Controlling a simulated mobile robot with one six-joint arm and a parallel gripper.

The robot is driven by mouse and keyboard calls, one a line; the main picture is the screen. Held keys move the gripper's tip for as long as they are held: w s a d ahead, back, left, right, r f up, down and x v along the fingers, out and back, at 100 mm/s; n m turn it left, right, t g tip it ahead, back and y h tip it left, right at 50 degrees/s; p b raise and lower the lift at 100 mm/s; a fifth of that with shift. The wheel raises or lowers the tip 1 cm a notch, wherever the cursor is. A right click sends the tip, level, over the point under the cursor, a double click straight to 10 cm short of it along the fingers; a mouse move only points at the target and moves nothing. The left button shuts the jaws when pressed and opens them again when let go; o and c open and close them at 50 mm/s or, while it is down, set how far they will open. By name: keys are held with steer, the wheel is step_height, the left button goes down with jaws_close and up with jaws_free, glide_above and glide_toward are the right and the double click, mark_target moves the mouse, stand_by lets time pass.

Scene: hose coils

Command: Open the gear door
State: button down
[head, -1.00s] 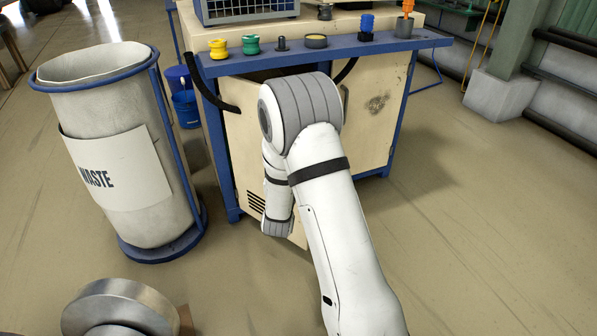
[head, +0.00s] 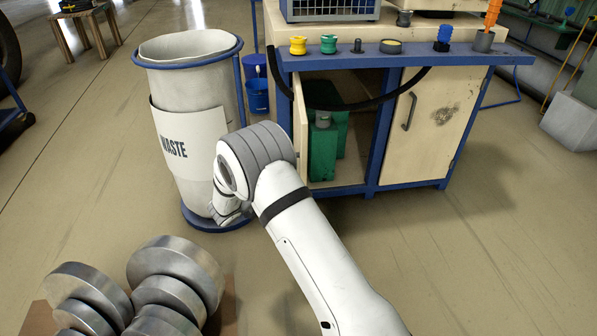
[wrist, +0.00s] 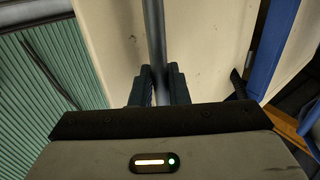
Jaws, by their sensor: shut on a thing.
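The gear door is the cream left door (head: 300,130) of the workbench cabinet. In the head view it stands swung out, seen nearly edge-on, and a green object (head: 324,150) shows in the open compartment behind it. In the wrist view the door's cream panel (wrist: 112,40) fills the middle, with its grey bar handle (wrist: 156,35) running down between my fingers. My gripper (wrist: 155,82) is shut on this handle. In the head view my arm hides the gripper and handle.
The waste bin (head: 190,120) stands close to the left of my arm. The closed right door (head: 420,125) has its own handle. A black hose (head: 360,101) droops across the compartment's top. Metal discs (head: 175,275) lie at the front left. Floor at right is clear.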

steer(key=shift+w+a+r, duration=0.2)
steer(key=shift+w+a, duration=0.15)
steer(key=shift+a, duration=0.05)
steer(key=c, duration=1.8)
jaws_free()
steer(key=o, duration=0.3)
steer(key=shift+f, duration=0.1)
steer(key=shift+s+a, duration=0.1)
steer(key=p+v, duration=0.2)
steer(key=v, duration=0.5)
steer(key=shift+s+a, duration=0.2)
